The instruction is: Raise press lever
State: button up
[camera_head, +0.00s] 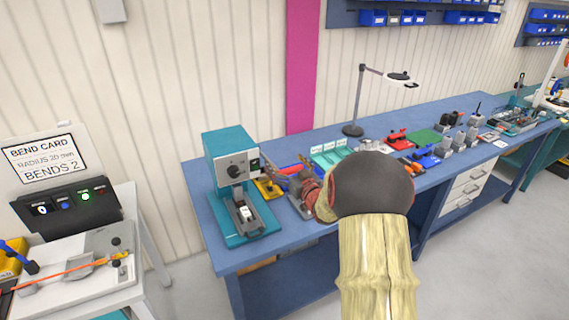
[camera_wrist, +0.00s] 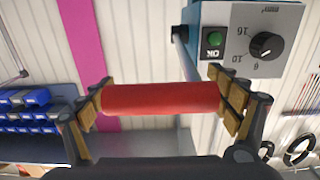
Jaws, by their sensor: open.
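The press (camera_head: 230,160) is a teal machine with a grey dial panel, standing at the left end of the blue bench. It also shows, upside down, at the top right of the wrist view (camera_wrist: 262,45). Its lever has a red cylindrical grip (camera_wrist: 160,98), with a grey rod (camera_wrist: 184,70) behind it near the press's side. My gripper (camera_wrist: 165,103) is open, with one finger at each end of the red grip. I cannot tell whether the fingers touch it. In the head view my gripper (camera_head: 285,181) is just right of the press, and my arm hides part of the bench.
The blue bench (camera_head: 215,215) runs to the right with a lamp (camera_head: 356,100), a green tray (camera_head: 329,155) and several small fixtures close beyond my arm. A white side table (camera_head: 85,280) with a bend card sign (camera_head: 42,158) stands at the left. Bare floor lies at the right front.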

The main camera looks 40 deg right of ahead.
jog(key=shift+c, duration=1)
jog(key=c, duration=1.5)
jog(key=shift+c, duration=0.4)
jog(key=shift+r, duration=0.15)
